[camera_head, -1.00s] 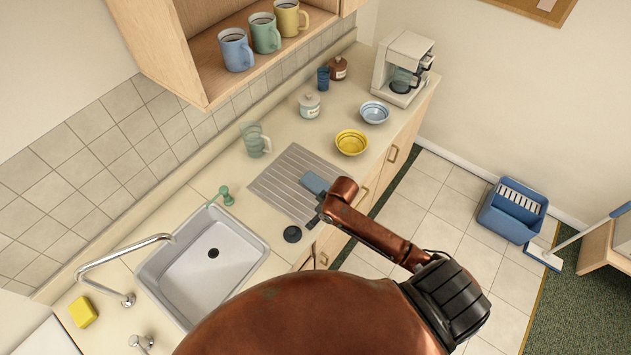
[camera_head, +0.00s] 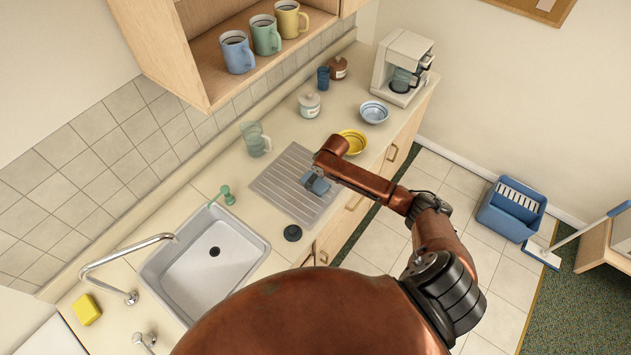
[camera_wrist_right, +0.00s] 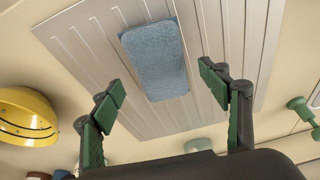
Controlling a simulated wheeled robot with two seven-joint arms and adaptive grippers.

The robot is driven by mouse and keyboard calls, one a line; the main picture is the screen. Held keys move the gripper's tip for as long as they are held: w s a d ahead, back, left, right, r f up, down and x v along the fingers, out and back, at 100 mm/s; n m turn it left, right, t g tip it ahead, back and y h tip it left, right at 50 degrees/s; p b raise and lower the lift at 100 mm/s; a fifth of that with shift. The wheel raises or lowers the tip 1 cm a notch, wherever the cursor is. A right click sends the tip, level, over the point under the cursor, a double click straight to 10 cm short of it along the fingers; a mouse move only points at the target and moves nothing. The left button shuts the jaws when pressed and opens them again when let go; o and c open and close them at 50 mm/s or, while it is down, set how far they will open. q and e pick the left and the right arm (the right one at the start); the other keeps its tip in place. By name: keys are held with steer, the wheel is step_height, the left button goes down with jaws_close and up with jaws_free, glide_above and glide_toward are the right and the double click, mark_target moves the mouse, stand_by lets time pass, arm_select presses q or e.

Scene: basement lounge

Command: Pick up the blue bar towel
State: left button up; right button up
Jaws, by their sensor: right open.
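The blue bar towel (camera_head: 319,185) lies folded on the grey ribbed drainboard (camera_head: 280,185) beside the sink. In the head view my right arm reaches over it and hides part of it. In the right wrist view the towel (camera_wrist_right: 155,60) is fully in sight as a fuzzy blue rectangle, lying flat. My right gripper (camera_wrist_right: 165,85) is open, its green-padded fingers spread either side of the towel's near end in the picture, with nothing between them. My left gripper is not in view.
A yellow bowl (camera_head: 352,142) and a blue bowl (camera_head: 374,112) stand beyond the drainboard. A clear pitcher (camera_head: 255,140) stands at its back corner, a black disc (camera_head: 292,233) near its front corner. The sink (camera_head: 205,255) lies left.

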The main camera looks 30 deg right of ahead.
steer(key=shift+x, duration=1)
steer(key=c, duration=1.3)
